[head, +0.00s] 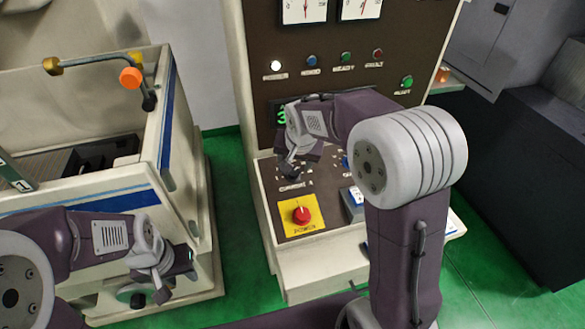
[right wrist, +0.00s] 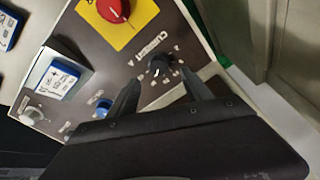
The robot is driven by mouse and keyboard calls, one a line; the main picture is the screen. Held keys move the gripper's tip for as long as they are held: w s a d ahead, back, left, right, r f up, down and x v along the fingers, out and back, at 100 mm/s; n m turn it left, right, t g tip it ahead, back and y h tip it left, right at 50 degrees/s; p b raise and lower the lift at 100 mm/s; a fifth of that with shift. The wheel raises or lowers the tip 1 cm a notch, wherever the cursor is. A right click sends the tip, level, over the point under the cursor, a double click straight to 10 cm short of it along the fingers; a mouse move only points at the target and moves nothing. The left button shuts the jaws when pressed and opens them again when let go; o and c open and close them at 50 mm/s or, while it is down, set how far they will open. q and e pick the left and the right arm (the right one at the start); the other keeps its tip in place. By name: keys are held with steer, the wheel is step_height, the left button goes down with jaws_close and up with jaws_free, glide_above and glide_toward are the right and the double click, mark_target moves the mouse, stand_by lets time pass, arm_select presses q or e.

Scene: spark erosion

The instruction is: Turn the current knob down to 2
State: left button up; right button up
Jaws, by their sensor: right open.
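The current knob (right wrist: 158,66) is a small black dial with a pale pointer mark, next to the "CURRENT" label on the dark sloping panel (right wrist: 130,55). In the right wrist view the two fingers of my right gripper (right wrist: 158,78) are spread apart, with the knob between and just beyond their tips. I see no clear contact. In the head view my right gripper (head: 290,172) is over the knob and mostly hides it. A green digit on the display (head: 281,116) looks like a 3, partly covered by my arm. My left gripper (head: 178,275) hangs at lower left, away from the panel; its jaws are unclear.
A red power button (head: 301,214) on a yellow plate sits close to the knob. A blue knob (right wrist: 103,106) and blue-white blocks (right wrist: 62,78) are also on the panel. A machine tank (head: 90,195) with an orange-knobbed lever stands left. Green floor lies between.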

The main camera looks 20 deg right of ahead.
mark_target(294, 171)
steer(key=x, duration=0.2)
steer(key=p+x, duration=0.1)
steer(key=x, duration=0.4)
steer(key=shift+w+d+f, duration=0.1)
steer(key=shift+w+d, duration=0.2)
steer(key=shift+d, duration=0.1)
steer(key=shift+w+a+f, duration=0.15)
steer(key=shift+a+f, duration=0.05)
steer(key=shift+f, duration=0.35)
arm_select(q)
steer(key=shift+w+d+r, duration=0.1)
steer(key=shift+d+r, duration=0.05)
steer(key=shift+r, duration=0.25)
steer(key=shift+w+d+r, duration=0.1)
steer(key=shift+d+r, duration=0.05)
steer(key=shift+r, duration=0.25)
arm_select(e)
steer(key=shift+w+d+f, duration=0.1)
steer(key=shift+f, duration=0.05)
arm_select(q)
steer(key=shift+d, duration=0.1)
arm_select(e)
steer(key=shift+d, duration=0.1)
steer(key=shift+c, duration=0.4)
jaws_close()
